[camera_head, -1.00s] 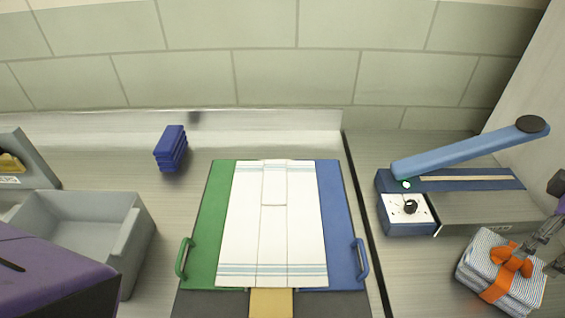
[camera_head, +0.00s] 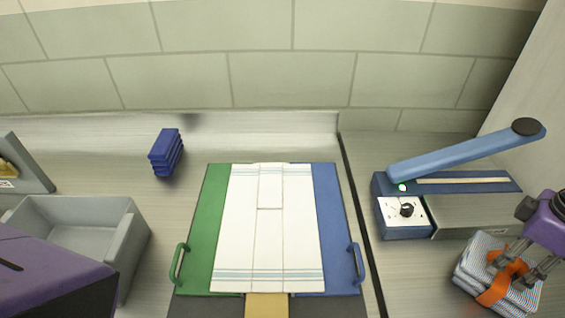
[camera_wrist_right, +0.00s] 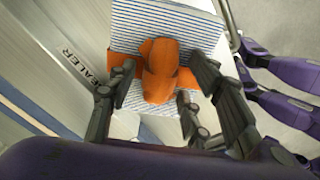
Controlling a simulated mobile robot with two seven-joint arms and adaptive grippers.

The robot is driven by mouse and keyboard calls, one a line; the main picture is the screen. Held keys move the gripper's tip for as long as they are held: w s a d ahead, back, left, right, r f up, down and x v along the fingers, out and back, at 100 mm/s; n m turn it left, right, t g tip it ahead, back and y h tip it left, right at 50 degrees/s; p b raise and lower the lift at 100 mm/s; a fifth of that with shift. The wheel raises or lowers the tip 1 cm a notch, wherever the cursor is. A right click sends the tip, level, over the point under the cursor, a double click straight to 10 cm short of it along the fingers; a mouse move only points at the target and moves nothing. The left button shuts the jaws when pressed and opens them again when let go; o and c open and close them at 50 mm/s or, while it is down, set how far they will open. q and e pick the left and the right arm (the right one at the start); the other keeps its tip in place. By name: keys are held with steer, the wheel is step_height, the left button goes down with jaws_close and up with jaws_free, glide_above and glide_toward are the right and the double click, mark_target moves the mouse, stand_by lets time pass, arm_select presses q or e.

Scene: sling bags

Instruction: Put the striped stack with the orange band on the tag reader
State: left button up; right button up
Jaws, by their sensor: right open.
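The striped stack (camera_head: 478,263), blue and white with an orange band (camera_head: 500,288), lies on the right part of the counter, in front of the sealer. My right gripper (camera_head: 518,266) is over it with open fingers. In the right wrist view the stack (camera_wrist_right: 165,22) lies below my open right gripper (camera_wrist_right: 155,85), with the orange knot (camera_wrist_right: 160,70) between the fingers. I cannot tell whether the fingers touch the cloth. My left gripper is not in view. I cannot identify a tag reader in these frames.
The blue and grey sealer (camera_head: 470,213) with its raised blue arm (camera_head: 465,152) stands behind the stack. A folding board (camera_head: 335,230) holds a white cloth (camera_head: 265,230). A grey bin (camera_head: 125,235) and blue blocks (camera_head: 165,150) are at left. Counter between bin and board is clear.

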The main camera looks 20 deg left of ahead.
steer(key=shift+c, duration=0.4)
jaws_close()
steer(key=shift+w+r, duration=0.1)
steer(key=shift+r, duration=0.05)
